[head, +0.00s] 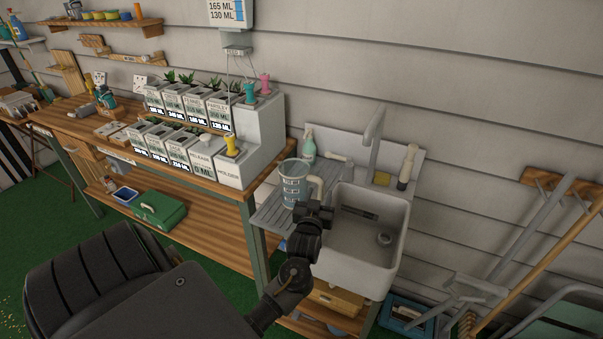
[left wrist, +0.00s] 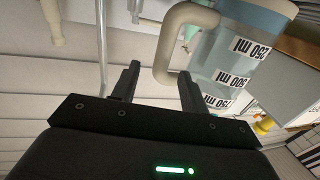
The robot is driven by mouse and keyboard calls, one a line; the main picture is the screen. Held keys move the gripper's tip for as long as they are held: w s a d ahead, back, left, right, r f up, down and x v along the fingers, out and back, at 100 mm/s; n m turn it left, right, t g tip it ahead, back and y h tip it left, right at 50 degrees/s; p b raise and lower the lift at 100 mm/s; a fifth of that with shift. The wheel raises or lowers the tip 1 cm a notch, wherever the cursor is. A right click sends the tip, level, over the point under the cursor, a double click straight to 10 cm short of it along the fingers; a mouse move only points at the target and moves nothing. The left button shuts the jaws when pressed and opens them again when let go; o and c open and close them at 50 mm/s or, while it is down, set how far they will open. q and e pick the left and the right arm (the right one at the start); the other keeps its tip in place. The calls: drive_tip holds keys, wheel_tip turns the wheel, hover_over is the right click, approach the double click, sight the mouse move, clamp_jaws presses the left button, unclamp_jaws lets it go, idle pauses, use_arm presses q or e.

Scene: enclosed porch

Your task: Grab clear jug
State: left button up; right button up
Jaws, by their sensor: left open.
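The clear jug (head: 294,184) stands upright on the grey ribbed drainboard beside the sink. It has a beige handle on its right side and a bluish tint. My left gripper (head: 316,208) is open, close to the jug's handle side in the head view. In the left wrist view, the open fingers (left wrist: 157,84) point toward the handle (left wrist: 170,45), which appears just past and partly between the tips. The jug's body (left wrist: 238,52) with volume labels is at upper right. I cannot tell whether the fingers touch the handle. My right gripper is not in view.
The white sink basin (head: 362,238) with a tall faucet (head: 374,135) is right of the jug. A green soap bottle (head: 308,146) stands behind it. A wooden workbench (head: 225,195) with labelled planter boxes (head: 205,150) is on the left. Garden tools lean at the far right.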

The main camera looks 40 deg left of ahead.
sight(321, 189)
use_arm(q)
drive_tip(key=shift+x, duration=0.85)
drive_tip(key=shift+a+r, duration=0.1)
drive_tip(key=p+x, duration=0.2)
drive_tip(key=x, duration=0.2)
drive_tip(key=shift+w+a, duration=0.15)
drive_tip(key=shift+w, duration=0.05)
drive_tip(key=shift+w+a, duration=0.1)
drive_tip(key=shift+w, duration=0.15)
drive_tip(key=shift+s, duration=0.1)
drive_tip(key=shift+c, duration=0.4)
clamp_jaws()
